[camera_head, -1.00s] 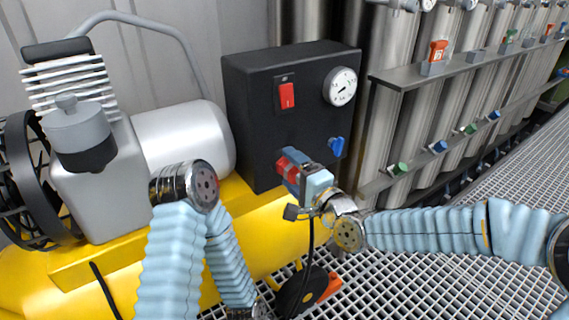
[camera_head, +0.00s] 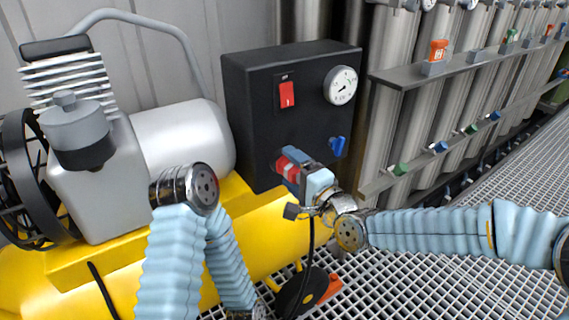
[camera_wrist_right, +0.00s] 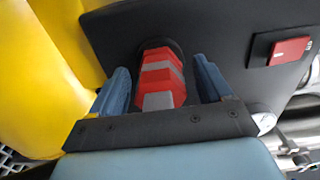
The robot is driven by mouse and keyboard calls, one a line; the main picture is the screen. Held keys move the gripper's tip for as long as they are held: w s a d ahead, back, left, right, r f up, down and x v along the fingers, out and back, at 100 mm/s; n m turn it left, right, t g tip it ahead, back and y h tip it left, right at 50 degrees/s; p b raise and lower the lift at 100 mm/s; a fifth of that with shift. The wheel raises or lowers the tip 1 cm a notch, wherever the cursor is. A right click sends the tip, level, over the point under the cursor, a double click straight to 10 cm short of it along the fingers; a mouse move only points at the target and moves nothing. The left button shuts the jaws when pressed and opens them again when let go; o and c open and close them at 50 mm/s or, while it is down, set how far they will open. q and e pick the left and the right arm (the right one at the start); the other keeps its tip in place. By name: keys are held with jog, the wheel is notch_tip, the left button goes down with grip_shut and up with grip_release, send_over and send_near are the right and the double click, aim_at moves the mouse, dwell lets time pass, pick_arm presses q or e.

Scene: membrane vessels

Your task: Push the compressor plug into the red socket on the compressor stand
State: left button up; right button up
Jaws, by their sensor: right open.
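The compressor stand is a black box (camera_head: 250,130) with a red switch and a gauge. A red plug with grey bands (camera_wrist_right: 161,75) meets the dark round socket area (camera_wrist_right: 178,46) on the box's face; how deep it sits I cannot tell. In the head view the red plug (camera_head: 288,166) shows low on the face, partly behind my fingers. My right gripper (camera_head: 296,174) is open around the plug; in the right wrist view its blue fingers (camera_wrist_right: 165,85) stand on either side with gaps. My left arm is in view, but its gripper is not.
The yellow compressor tank (camera_head: 275,232) lies below the box. A blue knob (camera_head: 337,146) is right of the plug. A black cable (camera_head: 311,240) hangs beneath my right gripper towards a dark reel (camera_head: 297,295). Steel vessels (camera_head: 400,120) stand at right over grating.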

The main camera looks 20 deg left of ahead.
dwell(0.4)
grip_shut()
jog(key=shift+b+v, duration=0.9)
jog(key=shift+v, duration=2.1)
